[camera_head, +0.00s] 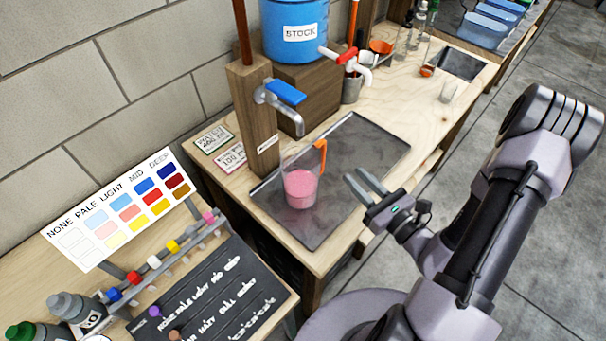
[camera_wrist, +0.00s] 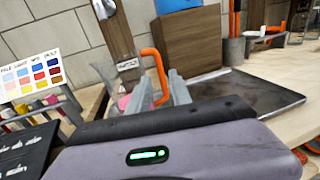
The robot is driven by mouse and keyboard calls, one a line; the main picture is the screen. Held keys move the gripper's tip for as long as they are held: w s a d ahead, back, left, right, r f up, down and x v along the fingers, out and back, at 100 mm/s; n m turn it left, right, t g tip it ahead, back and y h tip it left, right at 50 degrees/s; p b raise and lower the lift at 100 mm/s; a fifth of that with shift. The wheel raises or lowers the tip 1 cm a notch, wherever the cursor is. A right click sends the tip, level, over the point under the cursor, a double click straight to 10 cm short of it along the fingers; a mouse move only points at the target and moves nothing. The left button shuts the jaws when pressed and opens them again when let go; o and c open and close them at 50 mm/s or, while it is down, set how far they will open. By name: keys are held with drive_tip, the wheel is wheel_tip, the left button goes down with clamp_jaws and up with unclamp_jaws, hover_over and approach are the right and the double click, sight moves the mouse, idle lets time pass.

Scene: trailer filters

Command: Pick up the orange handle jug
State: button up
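The orange handle jug (camera_head: 300,186) is a clear jug with pink liquid in it. It stands upright on the dark tray (camera_head: 352,200) under the tap with the blue lever (camera_head: 285,95). Its orange handle (camera_head: 321,156) is at the upper right of the jug, on the side toward my gripper. My gripper (camera_head: 361,184) is open and empty, to the right of the jug and apart from it in the head view. In the wrist view the orange handle (camera_wrist: 156,72) shows beyond and between the fingers (camera_wrist: 160,92). The jug's body is partly hidden there by the left finger.
A blue stock tank (camera_head: 295,30) with a white tap stands on a wooden block behind the tray. A colour chart (camera_head: 120,210) and a rack of coloured pegs are at the left. Small cups and bottles stand at the back right. The tray's right part is clear.

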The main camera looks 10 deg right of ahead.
sight(325, 150)
drive_tip(key=x, duration=0.4)
drive_tip(key=b+x, duration=0.1)
drive_tip(key=x, duration=0.3)
drive_tip(key=b+x, duration=0.1)
drive_tip(key=x, duration=0.4)
drive_tip(key=shift+a+f, duration=0.3)
clamp_jaws()
idle(0.5)
